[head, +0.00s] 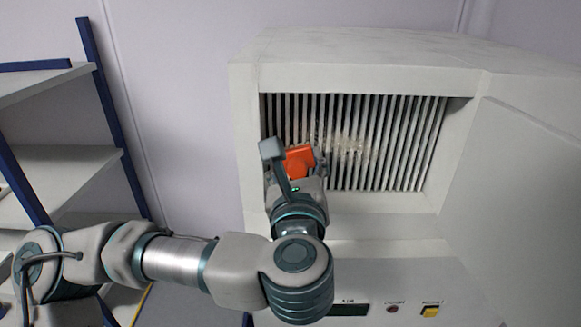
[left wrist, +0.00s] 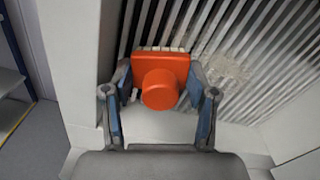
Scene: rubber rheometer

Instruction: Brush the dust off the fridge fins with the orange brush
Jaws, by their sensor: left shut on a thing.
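The fridge fins (head: 400,140) are a row of upright pale slats in a recess of the white cabinet. A tan dust patch (head: 345,145) lies on them near the middle; it also shows in the left wrist view (left wrist: 228,70), right of the brush. My left gripper (head: 294,160) is shut on the orange brush (head: 300,158), in front of the fins' left part. In the left wrist view the brush (left wrist: 160,80) sits between the two fingers, with pale bristles toward the fins. I cannot tell whether the bristles touch them. My right gripper is not in view.
The cabinet's frame (head: 247,130) borders the recess at the left, close to my gripper. An open door panel (head: 530,180) stands at the right. A yellow switch (head: 430,311) is on the panel below. A blue-framed shelf (head: 60,180) stands at the left.

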